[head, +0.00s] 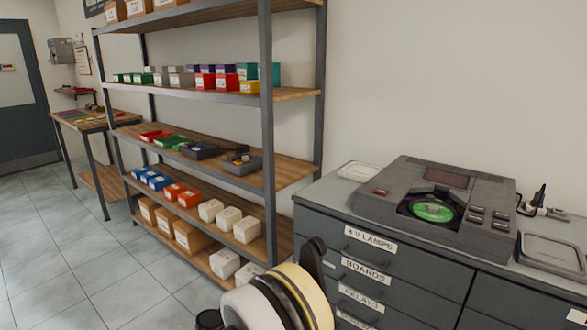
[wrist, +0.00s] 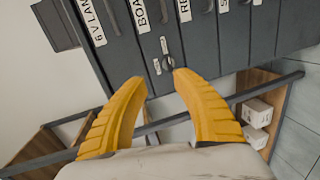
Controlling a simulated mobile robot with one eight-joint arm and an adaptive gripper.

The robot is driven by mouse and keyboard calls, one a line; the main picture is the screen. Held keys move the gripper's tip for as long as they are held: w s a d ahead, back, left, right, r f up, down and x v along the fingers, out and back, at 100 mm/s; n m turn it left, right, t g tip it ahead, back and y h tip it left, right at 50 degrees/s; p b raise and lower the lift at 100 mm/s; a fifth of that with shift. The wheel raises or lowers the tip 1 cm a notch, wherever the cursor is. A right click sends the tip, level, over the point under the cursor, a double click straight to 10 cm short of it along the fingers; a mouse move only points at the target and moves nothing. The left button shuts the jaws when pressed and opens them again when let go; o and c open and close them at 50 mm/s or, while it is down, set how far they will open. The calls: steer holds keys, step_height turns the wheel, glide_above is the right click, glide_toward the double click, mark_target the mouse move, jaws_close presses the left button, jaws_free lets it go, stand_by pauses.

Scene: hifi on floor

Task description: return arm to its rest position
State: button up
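My arm (head: 280,303) shows at the bottom middle of the head view, as rounded white, yellow and black parts in front of the grey drawer cabinet. In the wrist view my gripper (wrist: 160,80) has two yellow fingers spread apart. Nothing is held between them. The fingers point toward the labelled drawer fronts, which look rotated in that view. I cannot tell the exact gap between the fingertips and the drawers.
The grey cabinet (head: 400,270) stands at the right, with a hi-fi player (head: 470,188) holding a green disc (head: 433,211) on top. A shelf rack (head: 268,120) with several small bins stands left of it. The tiled floor (head: 50,240) is clear at the left.

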steer(key=s+d+r+m+g+y, duration=0.2)
steer(key=s+d+r, duration=0.2)
steer(key=d+r, duration=0.35)
steer(key=s+d+r+m+g+y, duration=0.1)
steer(key=s+d+r+g+y, duration=0.2)
steer(key=d+r, duration=0.5)
steer(key=s+d+m+y, duration=0.2)
steer(key=s+d+m, duration=0.1)
steer(key=s, duration=0.9)
steer(key=s+d+m+y, duration=0.3)
steer(key=s, duration=1)
steer(key=shift+d+r, duration=0.35)
steer(key=shift+d, duration=0.05)
steer(key=shift+s, duration=0.1)
